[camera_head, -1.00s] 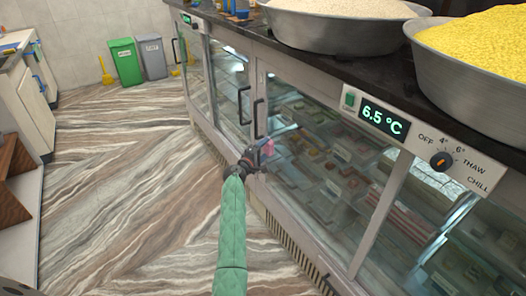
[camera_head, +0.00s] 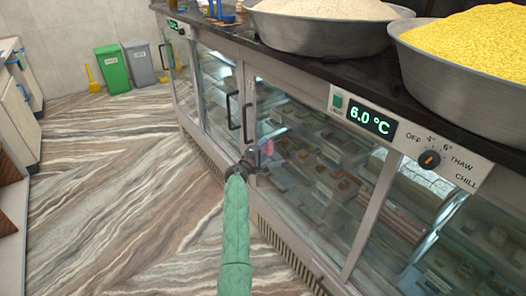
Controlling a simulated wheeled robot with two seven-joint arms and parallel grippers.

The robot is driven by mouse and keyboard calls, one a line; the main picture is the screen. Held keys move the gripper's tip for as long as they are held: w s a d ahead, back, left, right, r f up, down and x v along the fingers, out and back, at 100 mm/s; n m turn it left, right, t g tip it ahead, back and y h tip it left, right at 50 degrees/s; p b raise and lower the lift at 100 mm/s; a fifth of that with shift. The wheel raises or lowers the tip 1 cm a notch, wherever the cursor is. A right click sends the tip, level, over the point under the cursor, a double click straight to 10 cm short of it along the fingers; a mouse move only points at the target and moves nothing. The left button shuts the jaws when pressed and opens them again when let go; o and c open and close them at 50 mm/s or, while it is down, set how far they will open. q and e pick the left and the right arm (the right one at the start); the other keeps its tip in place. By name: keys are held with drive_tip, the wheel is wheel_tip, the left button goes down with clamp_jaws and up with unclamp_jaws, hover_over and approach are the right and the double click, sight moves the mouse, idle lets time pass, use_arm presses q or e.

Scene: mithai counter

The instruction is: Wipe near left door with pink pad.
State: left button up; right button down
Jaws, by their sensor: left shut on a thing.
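The pink pad (camera_head: 267,147) is small in the head view, at the glass of the display counter's near left door (camera_head: 310,165). My left gripper (camera_head: 255,154) is shut on the pad, at the end of my green-sleeved arm, and holds it close to the glass beside the door's left frame. I cannot tell whether the pad touches the glass. A dark vertical handle (camera_head: 249,122) stands just above the gripper. My right gripper is not in view.
Metal bowls of white (camera_head: 318,35) and yellow (camera_head: 460,75) food stand on the dark countertop. A control panel (camera_head: 410,136) reads 6.0 °C. Green (camera_head: 112,69) and grey (camera_head: 138,64) bins stand at the back wall. The marbled floor (camera_head: 120,200) left of the counter is clear.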

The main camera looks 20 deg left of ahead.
use_arm(q)
drive_tip(key=shift+w+d+b, duration=0.4)
drive_tip(key=shift+w+d, duration=0.15)
drive_tip(key=shift+w, duration=0.2)
idle(0.8)
drive_tip(key=shift+s+d, duration=0.1)
drive_tip(key=shift+d, duration=0.05)
